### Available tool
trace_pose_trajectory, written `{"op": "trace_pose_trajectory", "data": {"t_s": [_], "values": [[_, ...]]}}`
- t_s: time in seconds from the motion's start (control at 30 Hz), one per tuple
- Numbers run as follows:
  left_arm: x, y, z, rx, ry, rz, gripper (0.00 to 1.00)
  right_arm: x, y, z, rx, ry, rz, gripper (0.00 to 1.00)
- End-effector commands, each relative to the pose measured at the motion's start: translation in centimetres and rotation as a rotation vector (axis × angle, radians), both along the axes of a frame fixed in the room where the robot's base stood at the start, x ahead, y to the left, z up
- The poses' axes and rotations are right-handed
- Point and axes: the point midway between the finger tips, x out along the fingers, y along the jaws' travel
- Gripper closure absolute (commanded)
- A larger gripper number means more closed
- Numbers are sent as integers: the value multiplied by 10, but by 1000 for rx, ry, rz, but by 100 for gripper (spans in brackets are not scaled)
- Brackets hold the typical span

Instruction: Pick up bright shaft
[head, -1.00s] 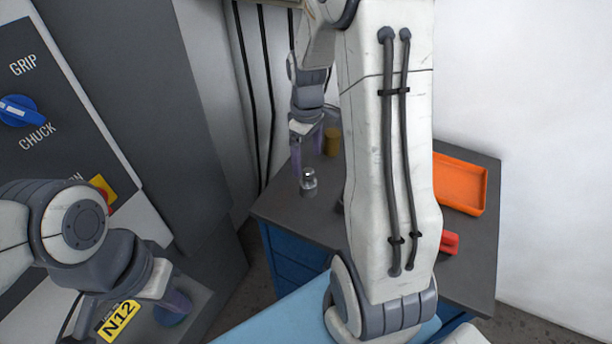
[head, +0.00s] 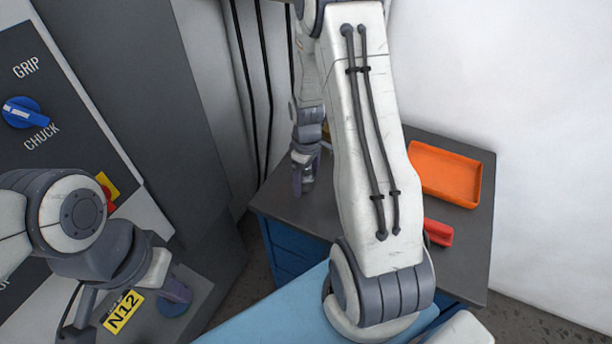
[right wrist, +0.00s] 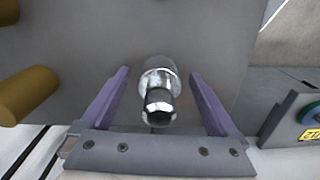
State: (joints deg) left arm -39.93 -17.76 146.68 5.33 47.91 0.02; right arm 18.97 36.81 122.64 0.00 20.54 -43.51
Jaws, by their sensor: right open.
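The bright shaft (right wrist: 158,85), a shiny metal piece with a dark rounded end, stands on the grey bench top in the right wrist view. My right gripper (right wrist: 160,100) is open, with one purple finger on each side of the shaft and a gap to both. In the head view my right gripper (head: 303,180) is low over the left part of the bench and hides the shaft. My left gripper (head: 174,292) is at the lower left by the machine; its fingers are partly hidden, so its opening is unclear.
An orange tray (head: 445,174) and a red object (head: 438,232) are on the right of the bench (head: 470,250). The machine panel with a blue knob (head: 22,112) stands at the left.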

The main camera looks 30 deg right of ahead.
Motion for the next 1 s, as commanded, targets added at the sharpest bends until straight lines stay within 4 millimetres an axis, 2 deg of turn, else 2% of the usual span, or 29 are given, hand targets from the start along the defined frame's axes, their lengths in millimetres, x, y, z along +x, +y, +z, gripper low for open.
{"op": "trace_pose_trajectory", "data": {"t_s": [0.03,0.17,0.2,0.27,0.3,0.73,1.0], "values": [[0,0,0,0,0,0,100,0,0,0,0,0,0,5],[0,0,0,0,0,0,100,0,0,0,0,0,0,55],[0,0,0,0,0,0,100,0,0,0,0,0,0,70],[0,0,0,0,0,0,100,0,0,0,0,0,0,93],[0,0,0,0,0,0,100,0,0,0,0,0,0,100],[0,0,-1,0,0,0,100,1,-1,4,-1,-4,-1,100],[0,0,-6,0,0,0,100,1,-1,23,-2,-6,-1,100]]}}
